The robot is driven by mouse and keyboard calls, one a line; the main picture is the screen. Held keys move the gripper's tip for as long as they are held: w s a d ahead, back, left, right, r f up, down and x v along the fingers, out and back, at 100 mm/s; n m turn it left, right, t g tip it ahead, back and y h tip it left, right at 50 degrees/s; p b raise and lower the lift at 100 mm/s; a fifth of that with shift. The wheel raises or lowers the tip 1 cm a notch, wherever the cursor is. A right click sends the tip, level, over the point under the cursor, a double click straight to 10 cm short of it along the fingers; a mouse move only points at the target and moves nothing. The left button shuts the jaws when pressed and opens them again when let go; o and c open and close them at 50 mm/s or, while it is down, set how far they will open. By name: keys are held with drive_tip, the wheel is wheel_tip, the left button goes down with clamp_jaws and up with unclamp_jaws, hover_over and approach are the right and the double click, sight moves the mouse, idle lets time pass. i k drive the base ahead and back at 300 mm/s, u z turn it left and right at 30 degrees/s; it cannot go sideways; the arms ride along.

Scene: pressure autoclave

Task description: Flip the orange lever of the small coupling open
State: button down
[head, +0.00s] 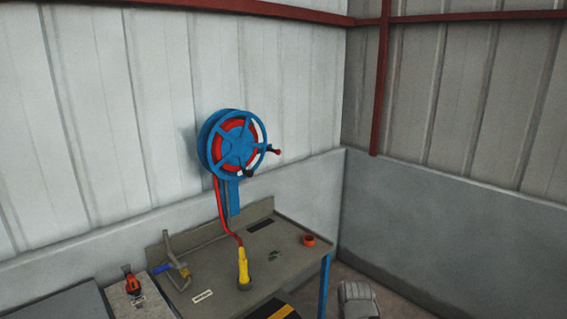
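An orange-red part with a dark top (132,284) stands on a pale plate at the lower left. It looks like the orange lever of a small coupling, but it is too small to tell whether it lies open or closed. The coupling body under it cannot be made out clearly. My gripper is not clearly seen in the head view.
A grey ribbed object (357,300) sits at lower right.

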sight(133, 285)
drive_tip(key=u, duration=1.4)
